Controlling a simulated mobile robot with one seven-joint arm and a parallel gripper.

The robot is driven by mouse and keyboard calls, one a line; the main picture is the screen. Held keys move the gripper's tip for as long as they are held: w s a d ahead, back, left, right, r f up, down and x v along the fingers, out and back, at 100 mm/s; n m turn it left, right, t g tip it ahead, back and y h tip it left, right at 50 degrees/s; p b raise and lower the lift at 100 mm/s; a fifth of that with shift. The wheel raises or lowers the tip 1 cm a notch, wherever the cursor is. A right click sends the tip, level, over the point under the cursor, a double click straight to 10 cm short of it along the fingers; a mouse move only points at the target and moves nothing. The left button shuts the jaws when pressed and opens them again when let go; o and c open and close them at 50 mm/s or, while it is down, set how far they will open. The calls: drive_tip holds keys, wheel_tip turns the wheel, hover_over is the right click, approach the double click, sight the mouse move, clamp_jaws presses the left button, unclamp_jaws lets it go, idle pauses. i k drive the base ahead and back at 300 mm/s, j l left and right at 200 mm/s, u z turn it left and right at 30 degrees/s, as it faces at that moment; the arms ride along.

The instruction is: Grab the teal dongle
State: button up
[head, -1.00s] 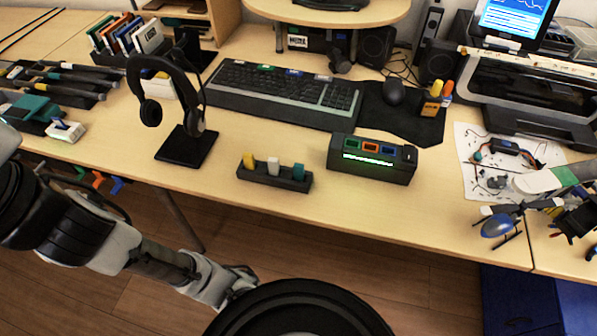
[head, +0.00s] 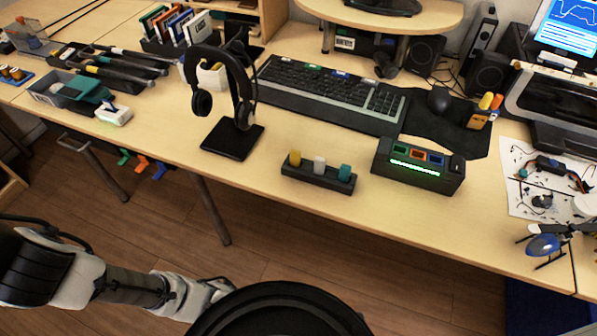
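The teal dongle (head: 344,172) stands upright in the right slot of a small black holder (head: 317,181) near the table's front edge. My arm is low at the lower left, below the table top and apart from the holder. My gripper's fingers cannot be made out; the arm's end goes behind my round black body part at the bottom.
A black hub box (head: 419,165) with green, orange and blue ports and a lit green strip stands right of the holder. A headphone stand (head: 232,138) is to its left, a keyboard (head: 331,96) behind. A blue helicopter (head: 545,245) sits at the right edge. Bare table lies in front.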

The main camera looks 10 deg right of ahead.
sight(345, 172)
drive_tip(key=l+u, duration=0.25)
drive_tip(key=u, duration=0.15)
drive_tip(key=l+u, duration=0.35)
drive_tip(key=k+l, duration=0.1)
drive_tip(key=l, duration=0.35)
drive_tip(key=k+l, duration=0.15)
drive_tip(key=l, duration=0.3)
drive_tip(key=k+l, duration=0.1)
drive_tip(key=l, duration=0.35)
